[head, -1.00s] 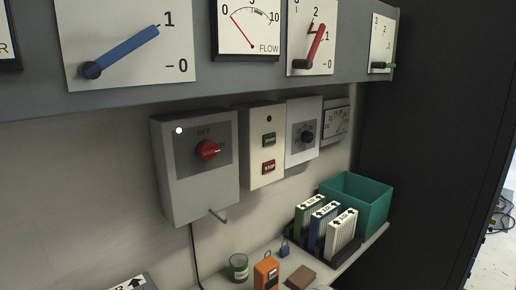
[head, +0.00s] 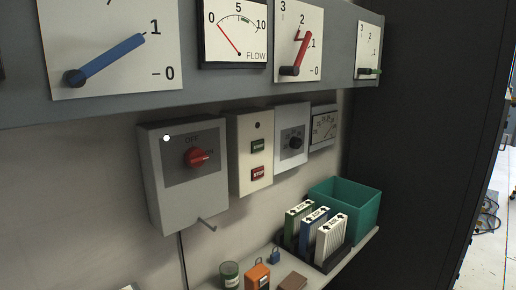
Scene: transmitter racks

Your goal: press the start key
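The start key (head: 258,146) is a small green button on the upper part of a narrow cream panel (head: 256,187) on the wall. A red stop key (head: 258,174) sits below it, and a dark round spot is above it. The panel hangs just right of a grey box with a red rotary switch. Nothing covers the start key. I cannot see whether it is pressed in. My gripper is not in view.
The grey switch box (head: 184,205) juts out left of the panel. A grey dial box (head: 292,139) hangs to its right. Below, a shelf holds a green bin (head: 349,211), several upright modules, a padlock (head: 273,256) and an orange device (head: 257,276). A ledge with gauges overhangs above.

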